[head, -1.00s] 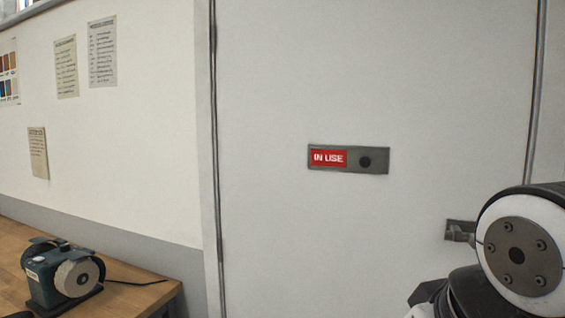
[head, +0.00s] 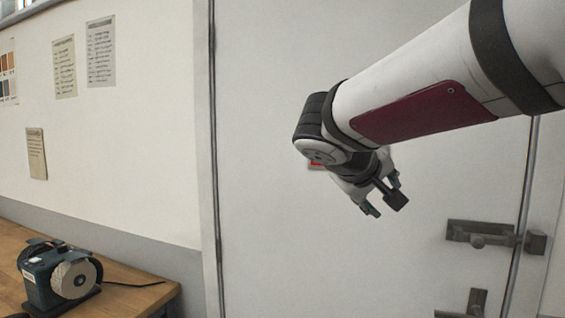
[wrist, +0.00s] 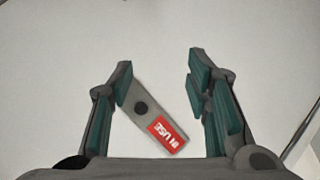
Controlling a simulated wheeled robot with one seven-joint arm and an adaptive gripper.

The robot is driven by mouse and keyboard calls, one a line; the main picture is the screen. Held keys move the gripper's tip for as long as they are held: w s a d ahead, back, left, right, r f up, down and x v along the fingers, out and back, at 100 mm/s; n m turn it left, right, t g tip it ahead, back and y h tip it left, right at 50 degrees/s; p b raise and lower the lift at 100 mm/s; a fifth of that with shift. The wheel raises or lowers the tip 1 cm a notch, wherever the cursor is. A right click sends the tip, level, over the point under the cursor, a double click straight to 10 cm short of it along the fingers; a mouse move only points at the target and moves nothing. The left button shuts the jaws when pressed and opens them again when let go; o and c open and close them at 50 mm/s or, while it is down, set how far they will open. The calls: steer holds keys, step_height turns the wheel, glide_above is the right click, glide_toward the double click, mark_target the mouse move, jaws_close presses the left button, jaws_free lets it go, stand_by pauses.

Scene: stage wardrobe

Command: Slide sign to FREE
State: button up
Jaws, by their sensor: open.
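The sign is a grey plate on the pale door, with a red "IN USE" panel and a round dark knob. In the head view my arm covers nearly all of it; only a bit of the red panel (head: 316,167) shows. In the wrist view the sign plate (wrist: 126,85) lies tilted between and beyond my fingers, with the dark knob (wrist: 141,107) nearer the left finger and the red panel (wrist: 168,133) showing "IN USE". My gripper (head: 382,205) is open and empty in front of the door; its green-padded fingers (wrist: 160,70) are spread apart in the wrist view.
A metal bolt latch (head: 480,234) sits at the door's right edge, with another metal fitting (head: 475,300) below it. A bench grinder (head: 60,275) stands on a wooden bench (head: 140,298) at the lower left. The door face left of my arm is clear.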

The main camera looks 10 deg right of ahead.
steer(key=w+a+r+n+t+h, duration=0.1)
steer(key=w+a+r+t+h, duration=0.15)
steer(key=w+r, duration=0.55)
steer(key=shift+t, duration=0.25)
steer(key=x, duration=0.5)
steer(key=a+f+p+x, duration=0.1)
steer(key=x, duration=0.3)
steer(key=w+f+p+x, duration=0.1)
steer(key=x, duration=0.4)
steer(key=shift+w+f, duration=0.15)
steer(key=shift+w, duration=0.05)
steer(key=shift+c, duration=0.5)
jaws_close()
